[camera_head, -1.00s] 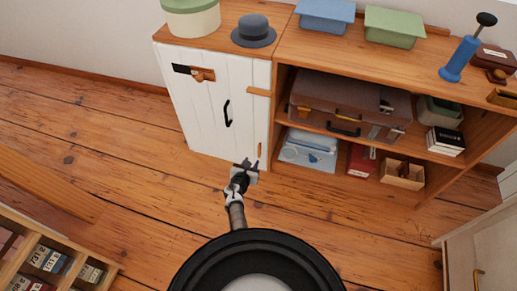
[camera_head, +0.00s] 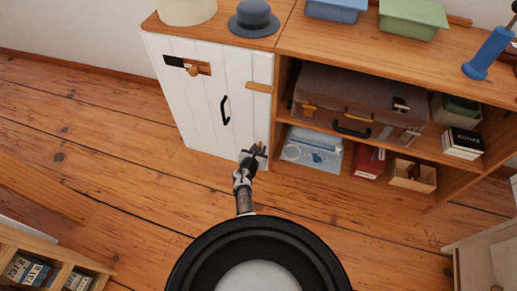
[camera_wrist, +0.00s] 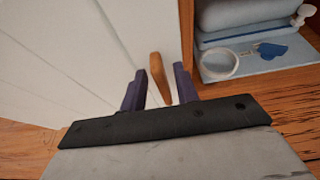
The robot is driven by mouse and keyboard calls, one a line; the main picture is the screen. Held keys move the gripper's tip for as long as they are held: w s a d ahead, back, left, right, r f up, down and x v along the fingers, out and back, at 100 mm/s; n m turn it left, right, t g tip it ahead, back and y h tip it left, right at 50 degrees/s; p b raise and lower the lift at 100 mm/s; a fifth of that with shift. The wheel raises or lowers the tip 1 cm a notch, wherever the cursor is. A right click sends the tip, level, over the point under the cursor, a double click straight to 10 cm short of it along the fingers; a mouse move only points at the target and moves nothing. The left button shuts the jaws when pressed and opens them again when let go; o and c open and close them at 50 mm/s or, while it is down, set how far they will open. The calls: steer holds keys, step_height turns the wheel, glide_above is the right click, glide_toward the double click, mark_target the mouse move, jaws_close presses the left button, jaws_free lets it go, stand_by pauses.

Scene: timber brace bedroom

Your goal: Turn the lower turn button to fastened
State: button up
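The lower turn button (camera_wrist: 160,78) is a small wooden bar at the white cabinet door's right edge, low down. It stands nearly upright, along the edge. My gripper (camera_wrist: 159,69) is open, with one dark finger on each side of the button in the wrist view; small gaps show, and contact cannot be told. In the head view my gripper (camera_head: 254,150) is at the cabinet's lower right corner and hides most of the button. The white door (camera_head: 207,112) appears closed. The upper turn button (camera_head: 259,87) lies horizontal across the door's right edge.
A black handle (camera_head: 225,110) and a wooden latch (camera_head: 196,68) are on the door. Open shelving (camera_head: 290,45) with a brown suitcase (camera_head: 350,98) adjoins on the right. A light blue case (camera_head: 312,149) is on its lower shelf, close to my gripper. The floor in front is clear.

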jaws_close()
steer(key=shift+a, duration=0.1)
steer(key=shift+w+a+f+n+t+h+b, duration=0.15)
steer(key=shift+a+f+n+h+b, duration=0.35)
steer(key=shift+n+h+b, duration=1.1)
steer(key=shift+w+a+f+n+t+h+b, duration=0.15)
steer(key=shift+a+f+n+h+b, duration=0.55)
steer(key=shift+n+b, duration=1.6)
steer(key=shift+w+a+f+n+h+b, duration=0.25)
steer(key=shift+n+h+b, duration=1.1)
steer(key=shift+n, duration=1.25)
